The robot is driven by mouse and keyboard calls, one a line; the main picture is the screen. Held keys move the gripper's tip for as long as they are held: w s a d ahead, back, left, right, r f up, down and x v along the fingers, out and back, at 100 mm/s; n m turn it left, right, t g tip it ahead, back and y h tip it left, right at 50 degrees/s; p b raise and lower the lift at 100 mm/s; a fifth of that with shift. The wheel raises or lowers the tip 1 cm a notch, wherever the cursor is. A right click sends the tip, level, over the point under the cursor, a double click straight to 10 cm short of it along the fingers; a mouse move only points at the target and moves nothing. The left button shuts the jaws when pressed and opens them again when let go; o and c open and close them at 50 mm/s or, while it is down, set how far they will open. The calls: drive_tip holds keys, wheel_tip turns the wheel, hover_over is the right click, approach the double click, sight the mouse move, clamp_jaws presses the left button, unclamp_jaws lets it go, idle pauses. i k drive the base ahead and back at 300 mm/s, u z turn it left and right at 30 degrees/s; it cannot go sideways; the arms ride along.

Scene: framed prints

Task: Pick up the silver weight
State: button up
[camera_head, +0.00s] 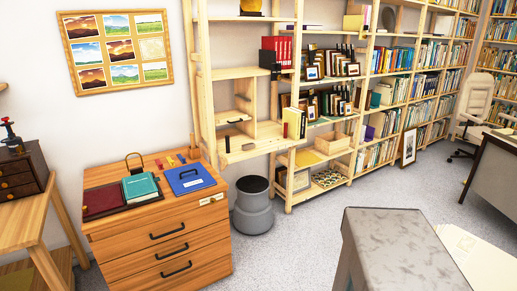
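I cannot make out a silver weight in the head view. A wooden dresser (165,241) stands at the left, with a dark red folder (104,199), a teal book (140,187) and a blue folder (189,178) on top. Behind them are a dark hoop-shaped item (134,163) and several small red and orange pieces, too small to identify. My gripper is not in view.
A grey bin (252,205) stands right of the dresser. Tall wooden shelves with books and frames line the back wall. A large grey block with a mottled top (398,243) fills the near right. A desk (495,178) and white chair (478,105) stand at the right. Carpet is open between.

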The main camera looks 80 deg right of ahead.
sight(251, 145)
drive_tip(key=u, duration=0.45)
drive_tip(key=k, duration=0.25)
drive_tip(key=z, duration=2.3)
drive_tip(key=i, duration=0.95)
drive_tip(key=z, duration=0.1)
drive_tip(key=k, duration=0.3)
